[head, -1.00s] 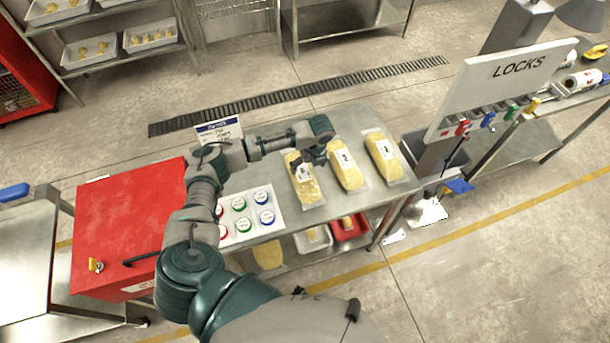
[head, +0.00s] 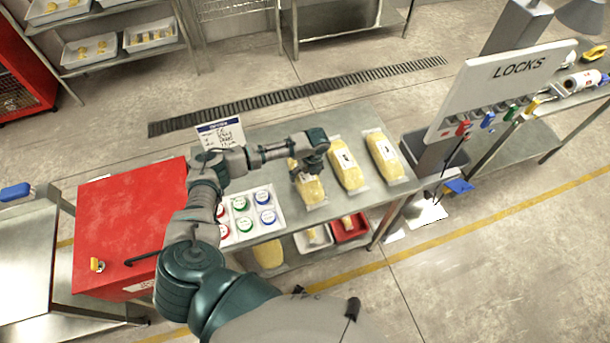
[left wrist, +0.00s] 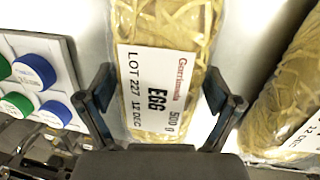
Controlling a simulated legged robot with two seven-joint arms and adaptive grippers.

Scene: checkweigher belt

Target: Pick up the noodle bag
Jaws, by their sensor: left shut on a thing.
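Three yellow noodle bags with white labels lie in a row on the steel table. The leftmost noodle bag (head: 312,192) is partly hidden under my left gripper (head: 302,172). In the left wrist view this bag (left wrist: 180,50) fills the middle, with a label reading "EGG 500 g, LOT 227 12 DEC". My left gripper (left wrist: 160,102) has one finger on each side of it and is shut on it. The bag appears to lie on the table still. The middle bag (head: 346,166) and right bag (head: 384,157) lie apart. My right gripper is not in view.
A white tray of coloured round lids (head: 247,235) sits just left of the held bag. A sign card (head: 221,134) stands at the table's back left. A red box (head: 125,215) is further left; a LOCKS board (head: 500,85) stands right.

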